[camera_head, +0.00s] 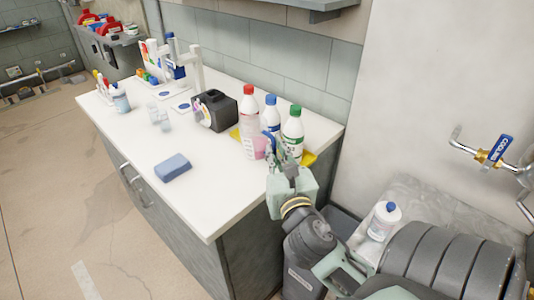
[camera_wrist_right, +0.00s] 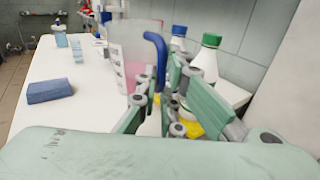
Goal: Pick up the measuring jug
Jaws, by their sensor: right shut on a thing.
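The measuring jug is translucent, with pink liquid inside and a blue handle. It shows in the wrist view (camera_wrist_right: 128,60) and, partly hidden behind my gripper, in the head view (camera_head: 259,148). My right gripper (camera_head: 273,148) is at the near right part of the white counter, in front of the bottles. In the wrist view its fingers (camera_wrist_right: 158,92) are shut on the jug's blue handle. The jug looks upright. Whether its base touches the counter is hidden. My left gripper is not in view.
Bottles with red (camera_head: 249,115), blue (camera_head: 270,115) and green (camera_head: 292,130) caps stand close behind the jug, by a yellow tray (camera_head: 309,158). A blue sponge-like block (camera_head: 173,167) lies on the otherwise clear front counter (camera_head: 205,195).

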